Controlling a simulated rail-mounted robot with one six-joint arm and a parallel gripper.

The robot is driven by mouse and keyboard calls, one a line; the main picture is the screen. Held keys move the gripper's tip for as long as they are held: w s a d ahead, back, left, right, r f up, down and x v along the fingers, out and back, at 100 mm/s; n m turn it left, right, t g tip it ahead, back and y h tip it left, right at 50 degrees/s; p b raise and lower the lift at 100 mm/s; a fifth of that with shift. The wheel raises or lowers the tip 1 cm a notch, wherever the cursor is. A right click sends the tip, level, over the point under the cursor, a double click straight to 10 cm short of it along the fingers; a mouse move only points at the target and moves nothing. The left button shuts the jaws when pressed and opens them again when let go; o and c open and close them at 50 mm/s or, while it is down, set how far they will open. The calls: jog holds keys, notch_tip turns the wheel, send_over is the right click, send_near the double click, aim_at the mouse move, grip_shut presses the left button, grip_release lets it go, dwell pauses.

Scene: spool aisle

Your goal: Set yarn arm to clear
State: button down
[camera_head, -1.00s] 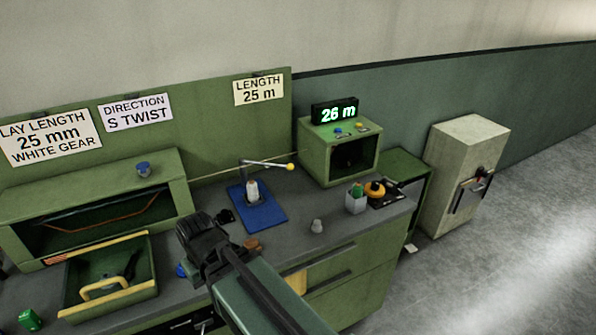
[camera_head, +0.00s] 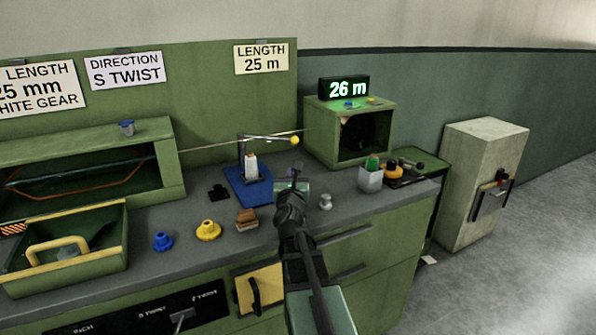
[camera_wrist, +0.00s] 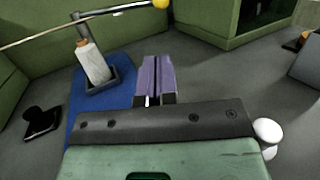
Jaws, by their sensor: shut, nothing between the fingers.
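The yarn arm (camera_head: 268,138) is a thin grey rod on a post, with a yellow ball (camera_head: 294,140) at its right end. It reaches right over the blue base (camera_head: 240,183), where a white yarn spool (camera_head: 251,167) stands upright. The arm also shows at the top left of the wrist view (camera_wrist: 110,13), its ball at the top edge. My gripper (camera_head: 297,166) is below and close to the ball in the head view. Its fingers (camera_wrist: 155,68) are shut and empty, right of the spool and apart from the ball in the wrist view.
A green box (camera_head: 320,140) under a "26 m" display stands behind to the right. A grey cup (camera_head: 370,179) and a small grey knob (camera_head: 325,201) are on the bench to the right. Blue and yellow pieces and an open green tray (camera_head: 120,258) are left.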

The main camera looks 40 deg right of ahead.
aim_at(294, 143)
jog(key=shift+s+d+r, duration=0.1)
jog(key=shift+d, duration=0.05)
jog(key=shift+r+p, duration=0.1)
jog(key=shift+p, duration=0.2)
jog(key=p+x, duration=0.2)
jog(key=x, duration=1.2)
jog(key=shift+p, duration=0.3)
